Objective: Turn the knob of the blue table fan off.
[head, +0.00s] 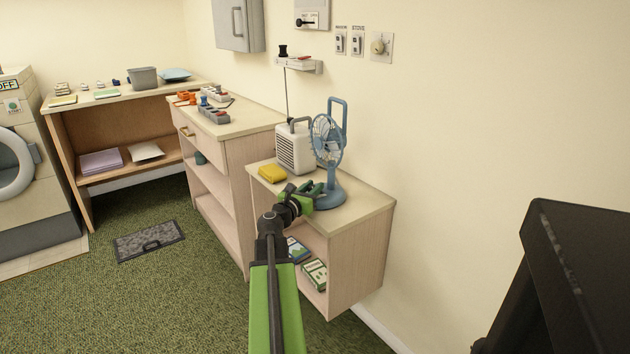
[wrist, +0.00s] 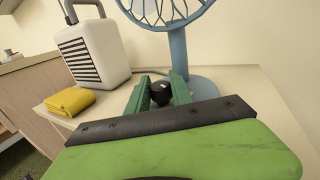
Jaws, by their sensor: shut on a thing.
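The blue table fan (head: 328,155) stands upright on the low cabinet at the wall. Its post and round base (wrist: 199,88) show in the wrist view, with the cage cut off at the top. My gripper (head: 312,189) is at the front left of the fan's base. In the wrist view my gripper (wrist: 160,88) has its green fingers on either side of a black knob (wrist: 161,94) and is shut on it. The knob's lower part and any marks around it are hidden, so I cannot tell its setting.
A white heater (head: 294,148) stands behind and left of the fan. A yellow folded cloth (head: 272,173) lies left of my gripper. The cabinet top (head: 362,207) is bare to the right. A large black object (head: 575,275) stands at the right.

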